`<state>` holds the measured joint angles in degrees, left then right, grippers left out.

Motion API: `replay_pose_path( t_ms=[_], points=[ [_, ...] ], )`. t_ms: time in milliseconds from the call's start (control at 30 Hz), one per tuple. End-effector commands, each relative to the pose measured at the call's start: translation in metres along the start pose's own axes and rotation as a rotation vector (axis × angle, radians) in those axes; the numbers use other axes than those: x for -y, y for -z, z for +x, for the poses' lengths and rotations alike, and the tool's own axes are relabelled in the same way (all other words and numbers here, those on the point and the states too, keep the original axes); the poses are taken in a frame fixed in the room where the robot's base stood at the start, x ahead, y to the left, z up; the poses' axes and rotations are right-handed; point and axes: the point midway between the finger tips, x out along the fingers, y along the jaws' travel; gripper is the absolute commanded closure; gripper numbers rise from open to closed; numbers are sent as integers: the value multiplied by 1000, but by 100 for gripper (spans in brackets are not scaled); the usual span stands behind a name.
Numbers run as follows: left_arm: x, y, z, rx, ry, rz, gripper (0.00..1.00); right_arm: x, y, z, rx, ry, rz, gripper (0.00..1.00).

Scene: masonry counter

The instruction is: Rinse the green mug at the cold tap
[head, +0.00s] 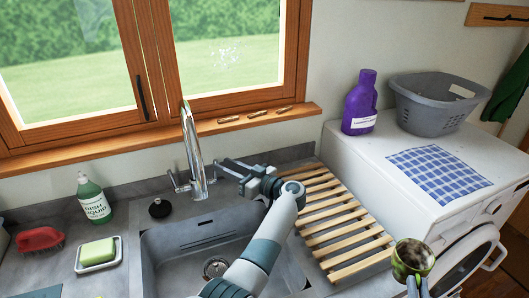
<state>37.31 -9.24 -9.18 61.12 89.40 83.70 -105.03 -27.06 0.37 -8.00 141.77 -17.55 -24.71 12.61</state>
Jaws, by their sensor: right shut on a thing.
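The green mug (400,272) is at the lower right, with brownish and pale marks visible inside its opening. My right gripper (416,284) is shut on it and holds it beside the front end of the drying rack; its fingers are only partly visible. The chrome tap (192,150) stands behind the sink, with a lever (176,181) on its left side. My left gripper (232,170) is just right of the tap's column, fingers pointing left toward it. It looks open and empty; whether it touches the tap's right side I cannot tell. No water is visible.
The grey sink (168,262) lies below the tap, partly hidden by my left arm. A wooden slatted rack (335,225) is right of it. Green dish liquid (92,198), a soap dish (98,266) and a red brush (40,239) stand left. A purple bottle (360,105) stands on the white washer.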

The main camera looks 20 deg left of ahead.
Motion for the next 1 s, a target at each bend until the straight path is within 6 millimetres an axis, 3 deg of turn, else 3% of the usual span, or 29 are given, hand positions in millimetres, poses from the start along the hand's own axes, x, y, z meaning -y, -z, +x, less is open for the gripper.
replay_pose_path(
  t_ms=[300, 500, 1000],
  points=[
    [0, 4, 54, -3, 1, 3, 71, 0, 22, 0, -2, 0, 0, 100],
    [0, 3, 79, -3, 1, 1, 71, 0, 28, 0, -2, 0, 0, 100],
    [0, 1, 90, -1, -1, 0, 74, 0, 30, 0, -2, 0, 0, 100]
  ],
)
